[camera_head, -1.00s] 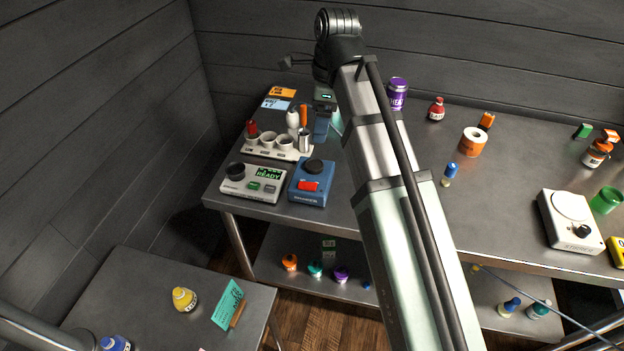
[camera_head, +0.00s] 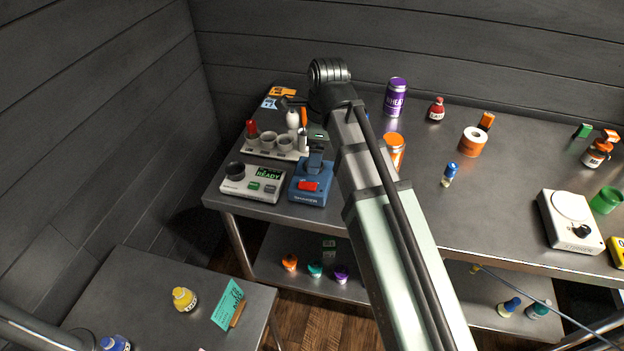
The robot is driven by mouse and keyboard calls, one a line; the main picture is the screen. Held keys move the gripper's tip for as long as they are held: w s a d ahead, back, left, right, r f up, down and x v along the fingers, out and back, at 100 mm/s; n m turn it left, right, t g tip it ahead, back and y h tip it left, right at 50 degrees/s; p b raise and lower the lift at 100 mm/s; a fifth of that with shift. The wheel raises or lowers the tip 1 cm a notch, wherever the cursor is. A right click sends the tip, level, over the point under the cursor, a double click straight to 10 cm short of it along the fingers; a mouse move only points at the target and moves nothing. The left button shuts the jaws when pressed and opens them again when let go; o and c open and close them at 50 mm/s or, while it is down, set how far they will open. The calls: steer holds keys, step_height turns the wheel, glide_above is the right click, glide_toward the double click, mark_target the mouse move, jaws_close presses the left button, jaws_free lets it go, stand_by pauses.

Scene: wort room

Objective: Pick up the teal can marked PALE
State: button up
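I cannot make out a teal can marked PALE in the head view; my arm covers a strip of the table where it could be hidden. Other cans show: a purple can marked WHEAT (camera_head: 396,98) stands at the back, and an orange can (camera_head: 394,146) is partly hidden by my arm.
A rack with cups (camera_head: 270,151) and a READY device (camera_head: 254,184) crowd the left. Small bottles, one teal-capped (camera_head: 315,270), sit on the lower shelf.

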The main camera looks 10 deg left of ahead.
steer(key=shift+a+f, duration=0.15)
steer(key=shift+f, duration=1)
steer(key=shift+c, duration=0.4)
jaws_close()
steer(key=shift+r, duration=0.1)
